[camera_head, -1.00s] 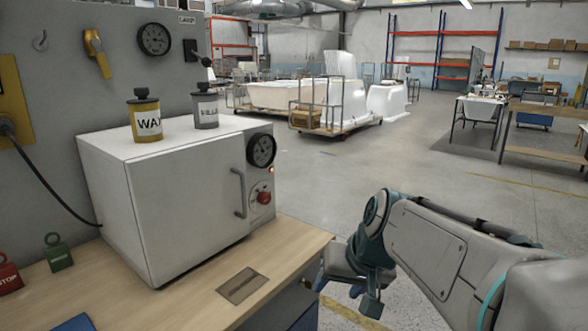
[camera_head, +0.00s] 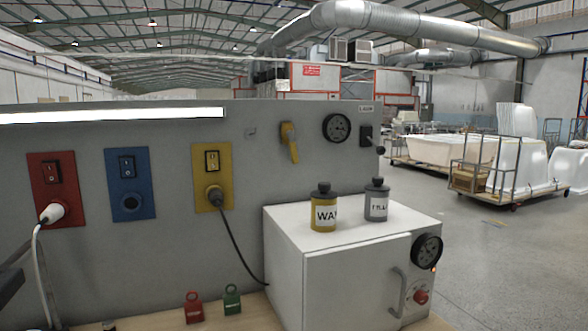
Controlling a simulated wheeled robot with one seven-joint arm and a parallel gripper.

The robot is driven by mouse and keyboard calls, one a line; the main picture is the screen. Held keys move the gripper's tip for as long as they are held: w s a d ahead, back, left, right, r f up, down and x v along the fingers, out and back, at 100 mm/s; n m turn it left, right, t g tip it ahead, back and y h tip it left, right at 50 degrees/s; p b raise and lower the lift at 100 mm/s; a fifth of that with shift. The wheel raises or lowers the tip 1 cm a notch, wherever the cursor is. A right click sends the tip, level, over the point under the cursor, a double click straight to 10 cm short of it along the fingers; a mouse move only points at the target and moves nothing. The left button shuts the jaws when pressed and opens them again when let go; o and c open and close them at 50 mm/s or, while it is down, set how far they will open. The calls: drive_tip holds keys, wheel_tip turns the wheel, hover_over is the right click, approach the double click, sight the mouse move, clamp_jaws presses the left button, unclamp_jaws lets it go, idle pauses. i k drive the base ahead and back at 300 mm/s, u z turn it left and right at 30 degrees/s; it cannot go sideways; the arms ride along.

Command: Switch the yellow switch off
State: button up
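The yellow switch (camera_head: 212,161) is a dark rocker at the top of a yellow wall plate (camera_head: 226,180) on the grey panel. A dark plug (camera_head: 214,196) sits in the socket below the rocker, and its black cable runs down to the right behind the white oven. I cannot tell for sure which way the rocker is set. My gripper is out of view now.
A red switch plate (camera_head: 43,188) with a white plug and a blue switch plate (camera_head: 131,184) are left of the yellow one. The white oven (camera_head: 345,277) bears two canisters. A yellow valve handle (camera_head: 289,142) juts from the panel.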

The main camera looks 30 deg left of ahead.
sight(212, 159)
drive_tip(key=u, duration=0.15)
drive_tip(key=k, duration=0.2)
drive_tip(key=u, duration=2.25)
drive_tip(key=k, duration=0.6)
drive_tip(key=u, duration=0.55)
drive_tip(key=i, duration=1.05)
drive_tip(key=z, duration=1)
drive_tip(key=i, duration=0.5)
drive_tip(key=z, duration=0.55)
